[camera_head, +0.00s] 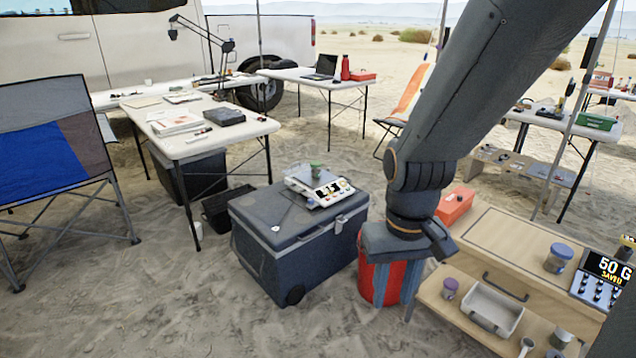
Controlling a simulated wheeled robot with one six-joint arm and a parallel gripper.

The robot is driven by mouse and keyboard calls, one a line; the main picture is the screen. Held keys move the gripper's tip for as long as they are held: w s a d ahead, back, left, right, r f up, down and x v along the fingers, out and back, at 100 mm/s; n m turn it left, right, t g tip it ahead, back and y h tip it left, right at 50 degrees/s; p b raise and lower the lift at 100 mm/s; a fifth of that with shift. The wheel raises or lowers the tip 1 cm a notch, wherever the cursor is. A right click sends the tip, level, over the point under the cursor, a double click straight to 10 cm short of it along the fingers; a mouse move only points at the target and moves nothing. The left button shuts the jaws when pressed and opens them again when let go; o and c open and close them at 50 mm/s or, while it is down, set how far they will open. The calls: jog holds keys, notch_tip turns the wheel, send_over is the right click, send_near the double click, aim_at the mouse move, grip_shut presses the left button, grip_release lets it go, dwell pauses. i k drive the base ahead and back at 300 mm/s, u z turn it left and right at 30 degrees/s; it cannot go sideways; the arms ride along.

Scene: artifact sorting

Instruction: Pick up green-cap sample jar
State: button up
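A small jar with a green cap (316,169) stands on a white digital scale (328,192). The scale rests on the lid of a dark grey cooler (262,212) in the middle of the view. My gripper (396,291) hangs to the right of the cooler and points down, well apart from the jar. Its two fingers are spread, with red showing between them from a bucket behind. Nothing shows between the fingers. The jar is unobstructed in this view.
A red bucket (368,276) stands beside the cooler, behind my gripper. A wooden cabinet (520,244) at right carries a blue-lidded jar (558,259); a purple-lidded jar (449,290) and a tray (494,310) sit lower. Open sand lies in front of the cooler.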

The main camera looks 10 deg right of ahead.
aim_at(315, 172)
jog(key=u, duration=0.75)
jog(key=i, duration=1.7)
jog(key=z, duration=1.1)
jog(key=i, duration=0.7)
jog(key=z, duration=0.05)
